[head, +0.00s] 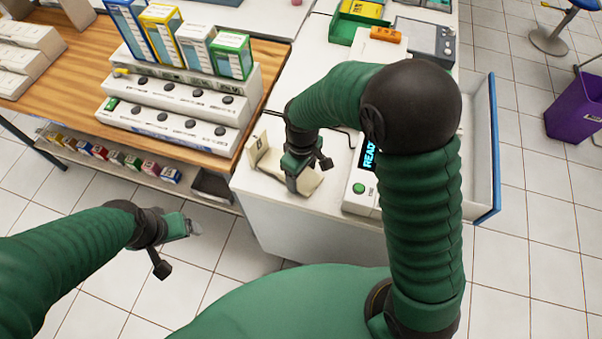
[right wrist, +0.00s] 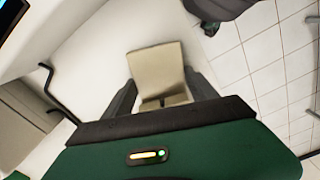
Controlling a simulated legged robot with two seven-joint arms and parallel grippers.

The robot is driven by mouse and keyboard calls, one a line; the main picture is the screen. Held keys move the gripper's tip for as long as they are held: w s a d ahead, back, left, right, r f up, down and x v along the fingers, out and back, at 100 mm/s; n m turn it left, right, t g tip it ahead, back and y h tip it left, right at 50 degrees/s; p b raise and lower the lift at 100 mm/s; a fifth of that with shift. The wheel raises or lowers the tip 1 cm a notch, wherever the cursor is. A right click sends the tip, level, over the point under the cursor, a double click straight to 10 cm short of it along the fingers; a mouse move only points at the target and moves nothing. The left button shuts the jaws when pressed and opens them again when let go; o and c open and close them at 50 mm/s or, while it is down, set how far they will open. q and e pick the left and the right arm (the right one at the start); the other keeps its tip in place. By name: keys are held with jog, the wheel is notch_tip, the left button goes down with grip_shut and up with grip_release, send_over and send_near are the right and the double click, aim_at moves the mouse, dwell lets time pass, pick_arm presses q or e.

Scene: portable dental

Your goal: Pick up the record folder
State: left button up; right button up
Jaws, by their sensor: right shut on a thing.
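A beige, folded piece that looks like the record folder (head: 263,157) is at the near left corner of the white counter. One part stands up and another lies flatter under my right gripper (head: 298,183). In the right wrist view the beige folder (right wrist: 156,68) sits between the two dark fingers of the right gripper (right wrist: 160,88), which is shut on it. The gripper hides part of it in the head view. My left gripper (head: 188,228) hangs over the floor at left, away from the folder; its fingers are too small to judge.
A white device with a lit display (head: 360,186) stands right of the folder. The wooden shelf (head: 180,138) with boxes is at left. A green tray (head: 343,28) and a grey device (head: 425,38) are farther back. A purple bin (head: 577,108) stands on the right floor.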

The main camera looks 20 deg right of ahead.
jog(key=shift+s+a+r, duration=0.1)
jog(key=shift+a+r, duration=0.05)
jog(key=shift+r, duration=0.05)
jog(key=s+a+b, duration=0.1)
jog(key=s+a, duration=0.9)
jog(key=s, duration=0.4)
jog(key=shift+s+b, duration=0.35)
jog(key=shift+s, duration=0.05)
